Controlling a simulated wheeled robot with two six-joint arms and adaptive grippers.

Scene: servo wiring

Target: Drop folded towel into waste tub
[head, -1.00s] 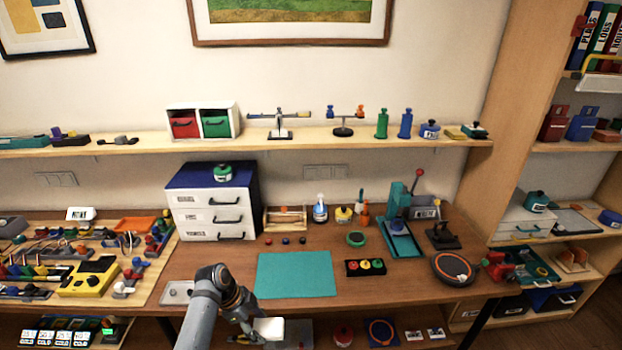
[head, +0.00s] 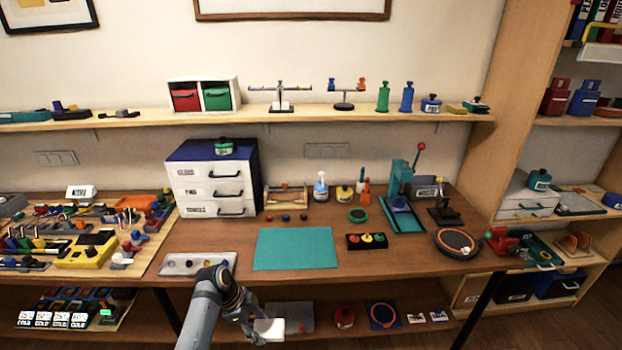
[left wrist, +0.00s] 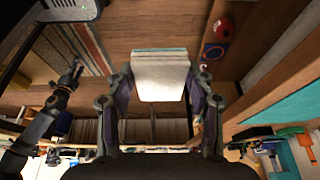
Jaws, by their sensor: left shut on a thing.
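The folded towel (head: 269,330) is a small white pad held in the fingertips of my left gripper (head: 256,325), in front of the workbench's front edge. In the left wrist view the towel (left wrist: 160,75) sits between the two fingers of my left gripper (left wrist: 160,100), clear of any surface that I can make out. An arm that looks like my right one shows at the left of that view. Its gripper (left wrist: 76,72) is small, and I cannot tell its state. I cannot pick out a waste tub in either view.
The workbench (head: 390,262) carries a teal mat (head: 295,248), a silver tray (head: 185,264) near the front edge and a black disc (head: 457,243). A lower shelf under it holds a grey plate (head: 288,317) and a red item (head: 344,317). Open floor (head: 540,325) shows at lower right.

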